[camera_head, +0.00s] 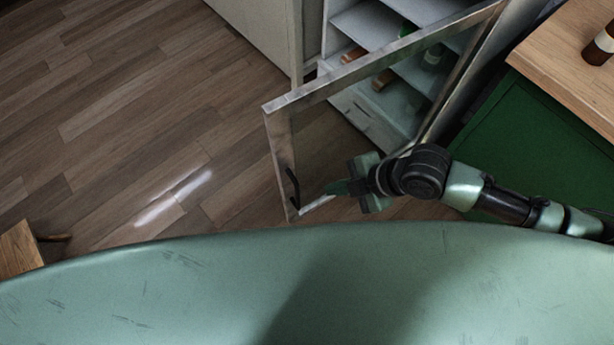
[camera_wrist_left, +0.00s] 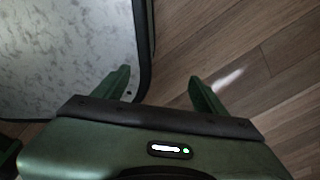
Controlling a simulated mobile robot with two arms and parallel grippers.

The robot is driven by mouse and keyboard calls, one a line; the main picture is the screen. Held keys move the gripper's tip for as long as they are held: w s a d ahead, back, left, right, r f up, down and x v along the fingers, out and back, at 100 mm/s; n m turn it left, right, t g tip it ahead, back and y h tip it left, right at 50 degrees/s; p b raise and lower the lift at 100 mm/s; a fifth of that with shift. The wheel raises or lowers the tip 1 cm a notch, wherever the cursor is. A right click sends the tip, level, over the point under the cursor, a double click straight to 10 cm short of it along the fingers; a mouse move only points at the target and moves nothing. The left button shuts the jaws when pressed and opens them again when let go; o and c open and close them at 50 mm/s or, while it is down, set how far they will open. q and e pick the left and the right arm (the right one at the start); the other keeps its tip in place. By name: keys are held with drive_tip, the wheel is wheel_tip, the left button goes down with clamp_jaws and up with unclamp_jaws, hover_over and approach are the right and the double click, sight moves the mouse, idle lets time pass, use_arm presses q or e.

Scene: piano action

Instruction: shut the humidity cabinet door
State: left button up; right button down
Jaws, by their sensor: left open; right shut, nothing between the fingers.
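The humidity cabinet (camera_head: 378,22) stands at the top of the head view, with its interior showing. Its door (camera_head: 279,160), a glass pane in a worn metal frame, stands wide open and swung out toward me. A black handle (camera_head: 293,188) sits near the door's free edge. My right gripper (camera_head: 337,188) is shut and empty, close to the lower part of the door, just right of the handle. I cannot tell whether it touches the door. My left gripper (camera_wrist_left: 160,82) is open and empty above the wood floor; it does not show in the head view.
Shelves inside the cabinet hold bottles (camera_head: 434,55) and wooden pieces. A green cabinet (camera_head: 545,130) with a wooden top stands at the right, with a brown bottle (camera_head: 598,47) on it. A wooden corner (camera_head: 18,250) shows at lower left. Open wood floor (camera_head: 130,110) fills the left.

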sight(309, 178)
drive_tip(key=w+a+f, duration=0.5)
drive_tip(key=shift+a, duration=0.2)
idle(0.4)
